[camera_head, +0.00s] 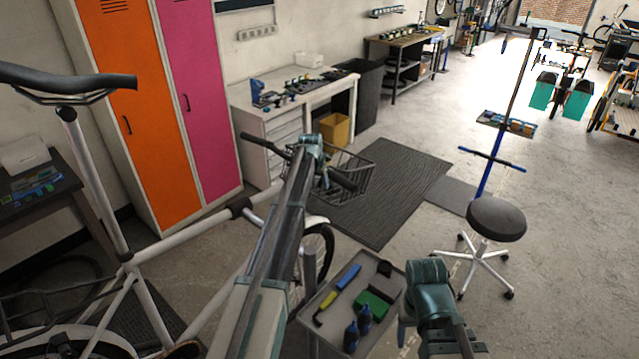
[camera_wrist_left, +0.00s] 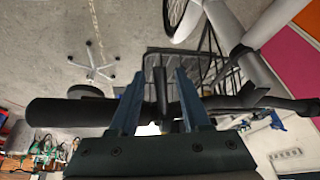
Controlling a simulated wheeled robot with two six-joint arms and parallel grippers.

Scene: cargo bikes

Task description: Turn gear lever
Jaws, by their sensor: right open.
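The bicycle's handlebar (camera_head: 270,146) runs across the middle of the head view, with a dark grip (camera_head: 343,180) at its right end. In the left wrist view the handlebar grip (camera_wrist_left: 70,111) lies to the left. A short dark lever (camera_wrist_left: 160,88), which looks like the gear lever, stands between the fingers of my left gripper (camera_wrist_left: 158,95). These fingers are apart, with gaps visible beside the lever. In the head view my left gripper (camera_head: 316,160) is at the handlebar, its fingertips mostly hidden. My right gripper (camera_head: 428,290) is open, low and away from the handlebar.
A wire basket (camera_head: 345,185) hangs in front of the handlebar. A grey tool tray (camera_head: 325,310) stands below, near my right gripper. A black stool (camera_head: 496,220) and a blue repair stand (camera_head: 490,180) are to the right.

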